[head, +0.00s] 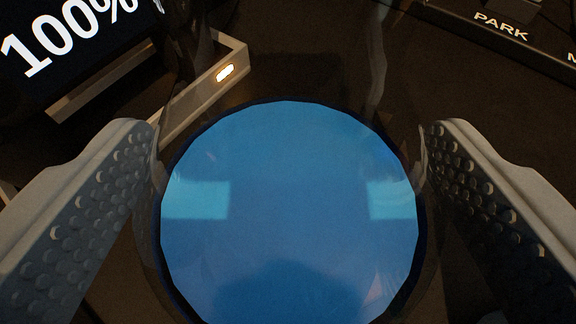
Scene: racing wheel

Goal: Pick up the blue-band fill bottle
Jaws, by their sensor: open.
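A large round blue disc (289,210), which looks like the top of the blue-band fill bottle, fills the middle of the head view. A clear, see-through wall shows faintly around it. My gripper (290,150) is open, with one studded grey finger on each side of the bottle. The fingertips are close to its left and right sides; I cannot tell whether they touch it. The bottle's lower part and its band are hidden below the top.
A dark screen (50,62) reading "100%" stands at the upper left. A beige frame with a small lit lamp (225,72) lies behind the bottle. A dark panel marked "PARK" (500,25) is at the upper right. The dark surface between them looks clear.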

